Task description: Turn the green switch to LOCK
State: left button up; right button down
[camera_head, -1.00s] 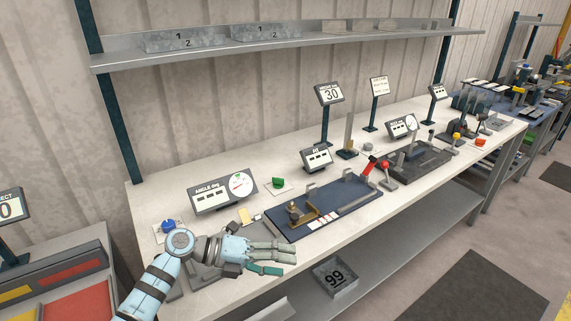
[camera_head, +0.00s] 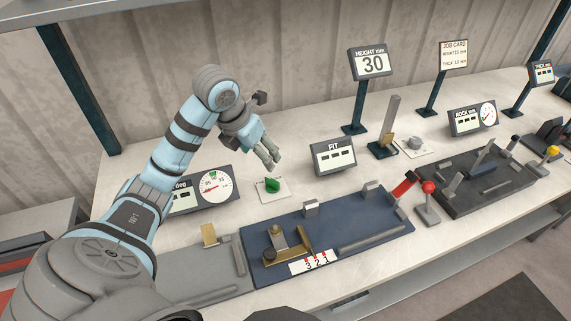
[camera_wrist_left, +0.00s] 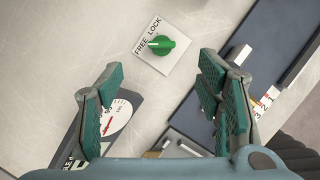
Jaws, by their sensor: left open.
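The green switch (camera_head: 272,185) stands on a small white plate on the bench, right of the angle gauge. In the left wrist view the green switch (camera_wrist_left: 155,47) sits below the printed words FREE and LOCK on its plate (camera_wrist_left: 178,62). Its bar lies roughly level across the picture; I cannot tell for sure which word it marks. My left gripper (camera_head: 268,158) hangs just above and behind the switch in the head view. In the wrist view my left gripper (camera_wrist_left: 160,95) is open and empty, and the switch lies beyond its fingertips, untouched. My right gripper is out of view.
The angle gauge (camera_head: 214,187) is partly hidden behind my left arm. The FIT display (camera_head: 333,156) stands right of the switch. Bare bench surrounds the switch plate.

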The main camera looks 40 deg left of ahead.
pick_arm(q)
jog(key=b, duration=0.4)
send_near(272, 180)
jog(key=f, duration=0.1)
jog(key=x, duration=0.8)
jog(key=shift+w, duration=0.3)
jog(key=shift+s, duration=0.15)
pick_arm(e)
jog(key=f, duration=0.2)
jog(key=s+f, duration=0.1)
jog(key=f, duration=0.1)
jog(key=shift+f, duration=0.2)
pick_arm(q)
jog(key=shift+c, duration=0.4)
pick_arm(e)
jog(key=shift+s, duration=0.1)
pick_arm(q)
jog(key=c, duration=1.1)
